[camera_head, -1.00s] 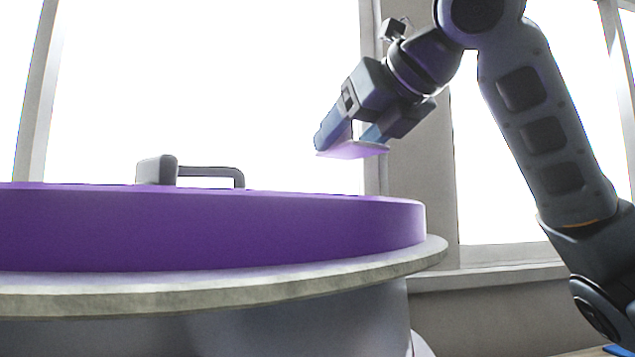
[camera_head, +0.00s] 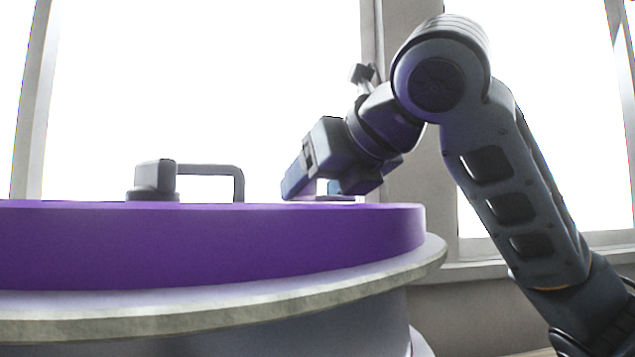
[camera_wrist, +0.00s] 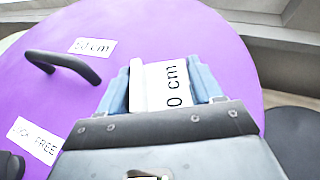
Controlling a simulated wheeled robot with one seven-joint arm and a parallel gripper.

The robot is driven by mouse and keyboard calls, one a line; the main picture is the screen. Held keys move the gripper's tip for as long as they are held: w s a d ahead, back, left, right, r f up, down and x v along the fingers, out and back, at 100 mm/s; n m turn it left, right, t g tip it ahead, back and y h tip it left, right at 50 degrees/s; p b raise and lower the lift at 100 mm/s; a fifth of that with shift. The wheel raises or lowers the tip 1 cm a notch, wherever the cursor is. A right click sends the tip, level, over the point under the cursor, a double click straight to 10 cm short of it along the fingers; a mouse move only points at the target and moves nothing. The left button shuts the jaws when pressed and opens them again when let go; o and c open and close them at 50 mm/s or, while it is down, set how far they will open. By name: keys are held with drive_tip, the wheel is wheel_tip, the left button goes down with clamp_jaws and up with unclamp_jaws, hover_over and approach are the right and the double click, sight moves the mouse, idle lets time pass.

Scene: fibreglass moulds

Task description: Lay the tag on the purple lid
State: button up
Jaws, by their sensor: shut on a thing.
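The purple lid (camera_head: 210,240) is a wide round disc at the left; its top also fills much of the wrist view (camera_wrist: 110,20). My gripper (camera_head: 315,188) is low over the right part of the lid, pointing down and left. It is shut on the tag (camera_wrist: 172,86), a flat white plate with black print ending in "0 cm", between blue fingers. In the head view the tag (camera_head: 328,198) is a thin edge at or just above the lid's top; I cannot tell whether it touches.
A grey bar handle (camera_wrist: 65,62) rises from the lid left of my gripper, and a grey block (camera_head: 155,180) stands beside it. Two white labels, "50 cm" (camera_wrist: 93,47) and "LOCK FREE" (camera_wrist: 35,141), lie on the lid. A pale flange (camera_head: 230,310) runs under the lid.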

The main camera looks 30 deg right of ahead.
drive_tip(key=shift+f, duration=0.15)
drive_tip(key=o, duration=1.1)
drive_tip(key=shift+c, duration=0.2)
drive_tip(key=shift+s+r, duration=0.1)
drive_tip(key=shift+r, duration=0.1)
drive_tip(key=b+v, duration=0.1)
drive_tip(key=v, duration=0.9)
drive_tip(key=shift+s+r, duration=0.1)
drive_tip(key=shift+s, duration=0.05)
drive_tip(key=shift+s+r, duration=0.25)
drive_tip(key=shift+s, duration=0.45)
